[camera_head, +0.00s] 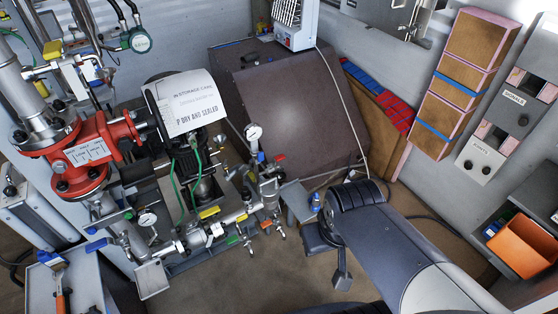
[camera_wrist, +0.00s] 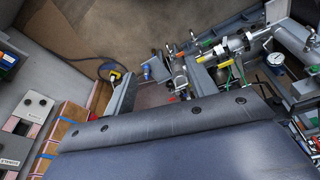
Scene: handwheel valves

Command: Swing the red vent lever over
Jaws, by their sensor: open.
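The upper red handle (camera_head: 280,157) sits at the right end of the manifold, and also shows in the wrist view (camera_wrist: 172,99). My gripper (camera_head: 316,236) is just right of this pipework, apart from both handles. Its two grey fingers are spread wide, with nothing held; they also show in the wrist view (camera_wrist: 164,68).
A large red valve body (camera_head: 85,150) stands at left. A pressure gauge (camera_head: 253,132) rises above the manifold. A brown panel (camera_head: 295,105) stands behind, and an orange bin (camera_head: 525,246) is at far right. Open floor (camera_head: 270,283) lies in front of the pipework.

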